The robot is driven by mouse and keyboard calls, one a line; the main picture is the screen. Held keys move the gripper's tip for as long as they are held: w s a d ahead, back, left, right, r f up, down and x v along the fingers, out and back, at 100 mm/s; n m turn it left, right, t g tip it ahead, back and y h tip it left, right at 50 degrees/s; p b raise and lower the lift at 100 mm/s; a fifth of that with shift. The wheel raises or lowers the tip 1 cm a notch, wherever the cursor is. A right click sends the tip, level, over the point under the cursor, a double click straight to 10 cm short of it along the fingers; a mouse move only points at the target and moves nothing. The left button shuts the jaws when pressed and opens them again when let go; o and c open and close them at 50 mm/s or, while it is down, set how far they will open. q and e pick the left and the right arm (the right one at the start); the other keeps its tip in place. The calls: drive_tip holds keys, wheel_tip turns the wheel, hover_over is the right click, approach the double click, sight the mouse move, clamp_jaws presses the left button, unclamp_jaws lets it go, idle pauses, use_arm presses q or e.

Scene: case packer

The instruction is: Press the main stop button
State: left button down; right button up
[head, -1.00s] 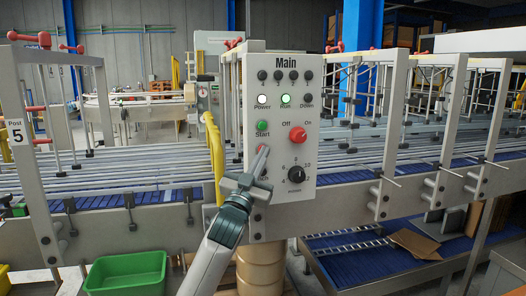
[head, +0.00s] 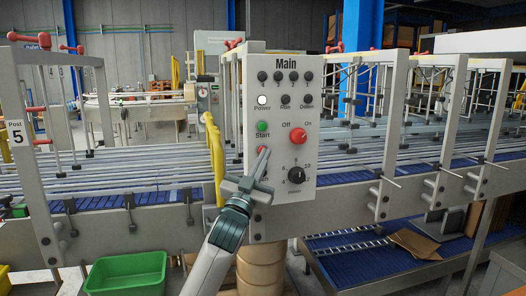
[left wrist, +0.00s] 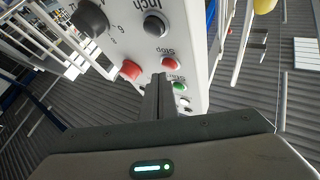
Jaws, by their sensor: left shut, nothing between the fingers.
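The grey panel marked Main (head: 285,120) faces me in the head view. Its red stop button (head: 261,149) sits below the green Start button (head: 263,127), partly hidden behind my left gripper (head: 265,152). In the left wrist view the stop button (left wrist: 171,65) shows red beside its "Stop" label, just beyond the fingertips of my left gripper (left wrist: 159,76). The gripper is shut and empty. I cannot tell whether it touches the button. The Power lamp (head: 262,100) is lit white; the Run lamp (head: 285,100) is dark. My right gripper is not in view.
A red Off/On switch (head: 298,135) and a black dial (head: 296,175) sit close right of the stop button. A yellow guard (head: 215,155) stands left of the panel. Conveyor rails and posts (head: 395,135) flank it. A green bin (head: 126,274) is below left.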

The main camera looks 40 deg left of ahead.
use_arm(q)
drive_tip(key=shift+s+d, duration=0.2)
drive_tip(key=shift+d, duration=0.1)
drive_tip(key=s+d, duration=0.1)
drive_tip(key=s+d+p, duration=0.1)
drive_tip(key=s+d, duration=0.1)
drive_tip(key=shift+s+d, duration=0.15)
drive_tip(key=shift+d, duration=0.15)
idle(0.5)
idle(0.8)
